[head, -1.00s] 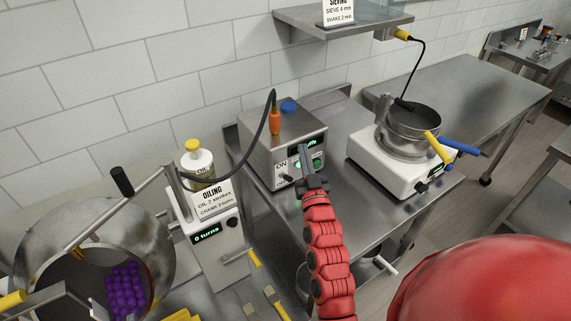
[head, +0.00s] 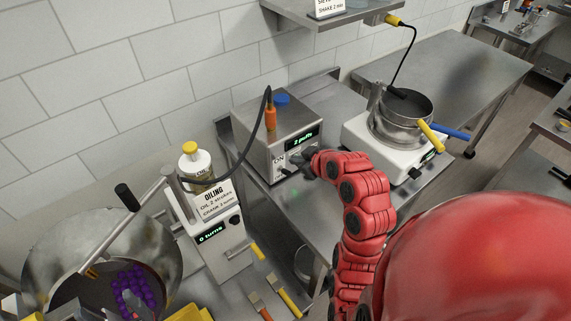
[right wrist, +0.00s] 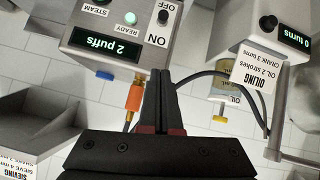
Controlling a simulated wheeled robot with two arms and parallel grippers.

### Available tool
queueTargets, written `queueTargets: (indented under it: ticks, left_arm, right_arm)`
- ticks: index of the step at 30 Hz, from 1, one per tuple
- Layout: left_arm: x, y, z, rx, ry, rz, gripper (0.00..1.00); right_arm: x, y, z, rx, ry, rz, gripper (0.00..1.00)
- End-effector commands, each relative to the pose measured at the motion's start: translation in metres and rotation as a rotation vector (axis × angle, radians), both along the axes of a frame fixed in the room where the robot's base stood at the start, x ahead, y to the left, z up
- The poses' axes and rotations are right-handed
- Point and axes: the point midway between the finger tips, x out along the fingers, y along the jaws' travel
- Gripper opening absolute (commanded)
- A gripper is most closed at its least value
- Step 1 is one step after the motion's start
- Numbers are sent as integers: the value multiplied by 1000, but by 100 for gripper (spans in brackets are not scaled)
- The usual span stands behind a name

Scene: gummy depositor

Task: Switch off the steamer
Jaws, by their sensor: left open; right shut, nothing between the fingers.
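The steamer (head: 262,148) is a steel box on the bench behind the oiling machine, with a blue cap and an orange hose plug on top. Its display reads "2 puffs". I cannot tell which way the knob points. My right gripper (head: 309,162) is shut and empty in front of the steamer's face. It also shows in the right wrist view (right wrist: 159,76). My left gripper is not in view.
The oiling machine (head: 216,240) with its sign stands left of the steamer. A hose arches between them. A white sieving machine (head: 391,150) with a steel pan stands to the right. A drum (head: 60,240) with purple gummies is at lower left. Bare bench (head: 325,205) lies in front.

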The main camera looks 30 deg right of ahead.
Motion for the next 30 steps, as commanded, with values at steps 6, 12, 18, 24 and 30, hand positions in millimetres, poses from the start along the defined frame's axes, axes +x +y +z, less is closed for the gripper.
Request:
queueTargets:
  ticks: [6, 12, 18, 24, 30]
  left_arm:
    - [0, 0, 0, 0, 0, 0, 77]
    - [0, 0, -2, 0, 0, 0, 77]
    - [0, 0, -8, 0, 0, 0, 77]
    - [0, 0, -11, 0, 0, 0, 77]
    - [0, 0, -12, 0, 0, 0, 77]
  right_arm:
    - [0, 0, 0, 0, 2, 0, 0]
    - [4, 1, -5, 1, 1, 2, 0]
    - [28, 4, -24, 3, 2, 4, 0]
    - [62, 7, -51, 1, 2, 3, 0]
    - [72, 2, -77, 2, 1, -3, 0]
